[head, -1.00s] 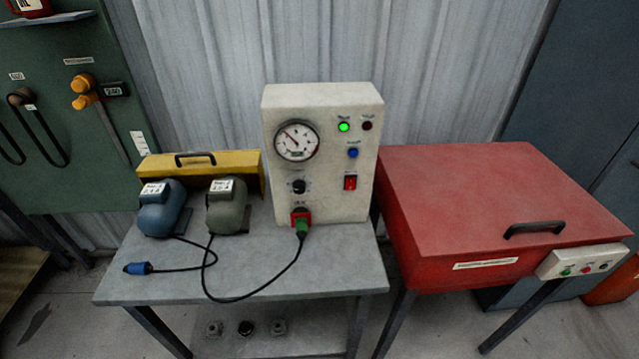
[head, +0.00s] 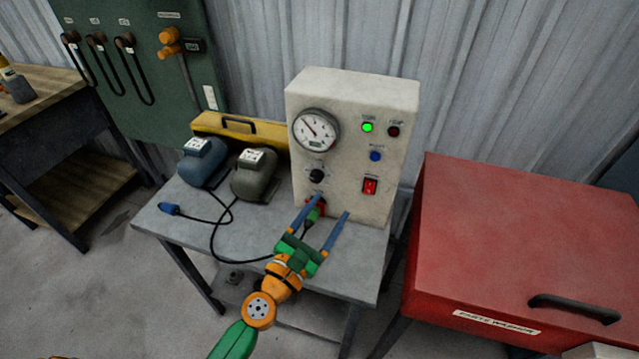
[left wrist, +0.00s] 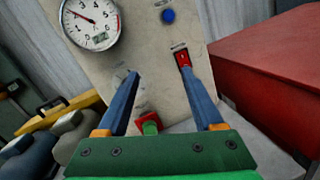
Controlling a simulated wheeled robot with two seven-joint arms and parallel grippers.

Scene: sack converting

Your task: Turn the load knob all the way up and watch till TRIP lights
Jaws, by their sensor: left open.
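The off-white test box (head: 345,100) stands on the grey bench. Its black knob (head: 316,176) sits below the dial gauge (head: 316,130), whose needle points to the upper left. The green lamp (head: 367,127) is lit; the dark red lamp (head: 393,132) beside it is unlit, its label too blurred to read surely. My left gripper (head: 332,205) is open and empty, in front of the box's lower face, below and right of the knob. In the left wrist view the left finger mostly hides the knob, and the gauge (left wrist: 90,22) shows upper left. My right gripper is out of view.
A green plug sits in the red socket (left wrist: 148,122) between my fingers' lines. A red rocker switch (head: 370,186) and blue button (head: 376,156) are right of the knob. Blue (head: 202,160) and grey-green (head: 254,174) motors stand left; a red-lidded washer (head: 520,240) stands right.

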